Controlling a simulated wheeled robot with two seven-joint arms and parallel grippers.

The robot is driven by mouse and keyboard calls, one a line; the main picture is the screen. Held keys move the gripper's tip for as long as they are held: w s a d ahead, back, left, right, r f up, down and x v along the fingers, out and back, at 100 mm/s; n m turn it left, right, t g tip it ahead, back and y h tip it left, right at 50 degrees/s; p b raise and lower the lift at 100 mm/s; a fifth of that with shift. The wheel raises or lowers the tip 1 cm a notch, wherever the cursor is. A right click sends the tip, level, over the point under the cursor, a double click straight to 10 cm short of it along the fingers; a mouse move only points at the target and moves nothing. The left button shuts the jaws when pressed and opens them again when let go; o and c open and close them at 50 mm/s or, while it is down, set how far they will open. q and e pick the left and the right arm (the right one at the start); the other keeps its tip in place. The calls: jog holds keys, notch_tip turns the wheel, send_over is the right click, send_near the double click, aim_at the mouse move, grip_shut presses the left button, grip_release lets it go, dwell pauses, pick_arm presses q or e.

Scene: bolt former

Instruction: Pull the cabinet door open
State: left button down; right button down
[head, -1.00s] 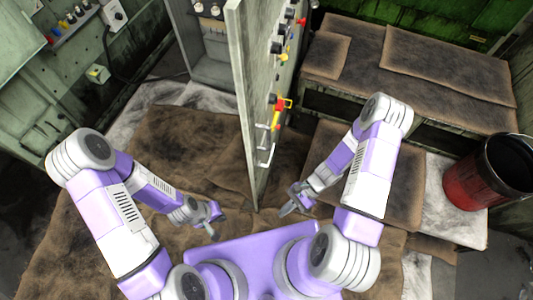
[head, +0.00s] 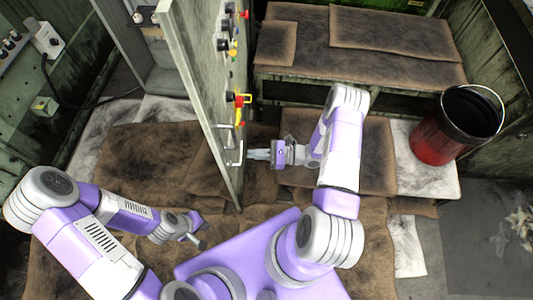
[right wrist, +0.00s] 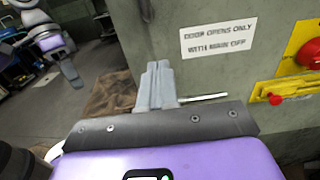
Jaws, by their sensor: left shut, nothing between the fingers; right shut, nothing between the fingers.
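The grey cabinet door (head: 190,90) stands swung out from the cabinet (head: 150,55), seen nearly edge-on in the head view. Its pale bar handle (head: 239,150) is on the face toward the right, near the door's lower end. My right gripper (head: 250,154) is shut and empty, pointing left at the handle; I cannot tell if it touches. In the right wrist view its closed fingers (right wrist: 157,85) are in front of the door face (right wrist: 215,75), with a thin pale bar, probably the handle (right wrist: 203,98), beside them. My left gripper (head: 203,241) is shut and empty, low and left of the door.
Red and yellow switches (head: 240,99) stick out from the door face. A bench with brown cloth (head: 395,45) stands at the back right. A red and black bucket (head: 455,125) is at the right. Brown cloth (head: 130,160) covers the floor left of the door.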

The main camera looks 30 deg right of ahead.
aim_at(227, 153)
jog(key=x, duration=0.6)
jog(key=shift+w+a, duration=0.15)
jog(key=shift+a, duration=0.25)
pick_arm(q)
jog(key=shift+f, duration=0.25)
